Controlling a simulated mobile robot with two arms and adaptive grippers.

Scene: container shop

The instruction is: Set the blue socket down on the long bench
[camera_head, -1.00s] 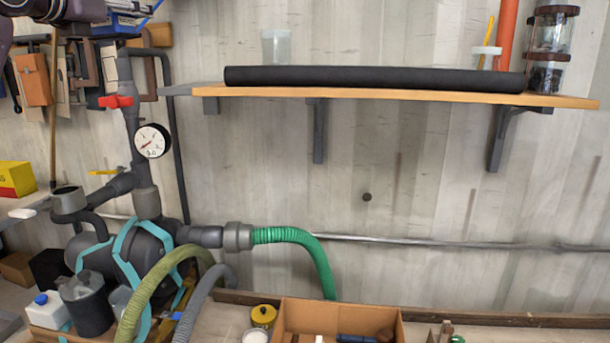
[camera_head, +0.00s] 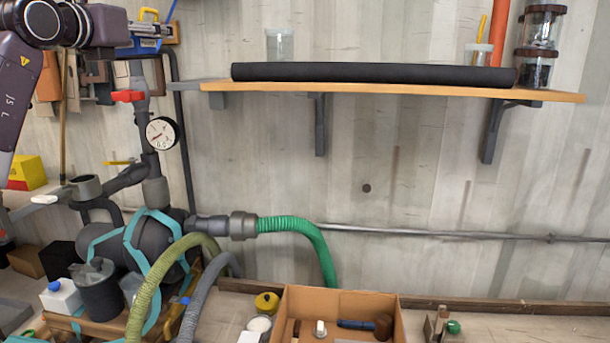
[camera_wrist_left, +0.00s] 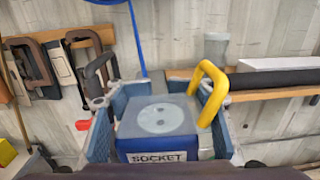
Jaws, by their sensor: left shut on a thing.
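The blue socket (camera_wrist_left: 165,148) is a blue block with a grey top, a round pale disc, a yellow handle and a SOCKET label. In the left wrist view it sits between the two blue-grey fingers of my left gripper (camera_wrist_left: 160,125), which is shut on it. In the head view my left gripper (camera_head: 112,28) is at the upper left. The socket (camera_head: 148,45) shows beside it, held in the air in front of the wall tools. The long bench (camera_head: 520,328) runs along the bottom, below the gripper. My right gripper is not in view.
A cardboard box (camera_head: 345,300) with tools stands on the bench. A pump with a gauge (camera_head: 161,133) and a green hose (camera_head: 315,245) stands at the left. A shelf (camera_head: 400,88) carries a black roll (camera_head: 370,74) and jars. Bench right of the box looks mostly clear.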

